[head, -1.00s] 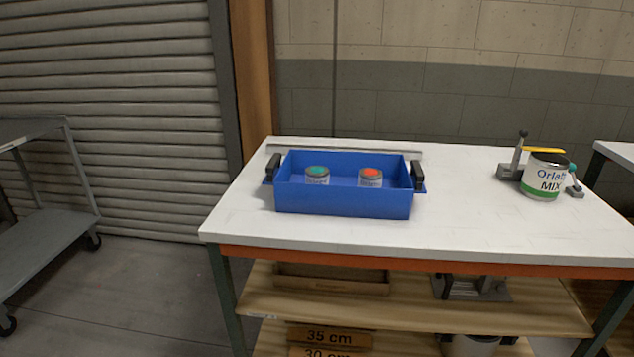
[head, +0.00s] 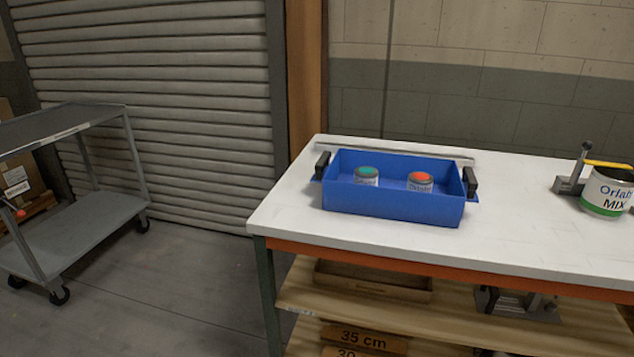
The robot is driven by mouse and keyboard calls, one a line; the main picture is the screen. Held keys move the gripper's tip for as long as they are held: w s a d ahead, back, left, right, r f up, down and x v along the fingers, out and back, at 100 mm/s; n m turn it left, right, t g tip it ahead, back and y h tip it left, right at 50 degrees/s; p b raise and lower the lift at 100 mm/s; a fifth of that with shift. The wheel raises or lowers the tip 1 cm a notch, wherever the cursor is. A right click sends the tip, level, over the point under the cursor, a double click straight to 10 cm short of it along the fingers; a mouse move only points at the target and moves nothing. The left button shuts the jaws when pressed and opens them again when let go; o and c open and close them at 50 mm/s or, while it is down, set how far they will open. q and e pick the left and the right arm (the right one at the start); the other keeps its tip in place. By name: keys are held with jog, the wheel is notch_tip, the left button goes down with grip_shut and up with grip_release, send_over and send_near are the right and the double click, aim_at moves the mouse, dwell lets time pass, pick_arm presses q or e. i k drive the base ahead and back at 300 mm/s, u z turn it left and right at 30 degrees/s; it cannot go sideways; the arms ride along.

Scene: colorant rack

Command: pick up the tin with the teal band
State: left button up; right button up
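Two small tins stand upright inside a blue crate (head: 392,205) on the white workbench. The left tin (head: 366,176) has a teal-green top, and the right tin (head: 420,182) has an orange-red top. The crate's front wall hides the lower part of both tins, so I cannot tell whether either has a coloured band lower down. Neither of my grippers is in view.
The crate has black handles at both ends. A large white can with a green band (head: 606,192) stands by a clamp-like tool on the right of the workbench (head: 520,235). A grey cart (head: 80,235) stands at left. Open floor lies between cart and bench.

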aim_at(369, 176)
jog(key=u, duration=1.45)
jog(key=i, duration=3)
jog(key=z, duration=3)
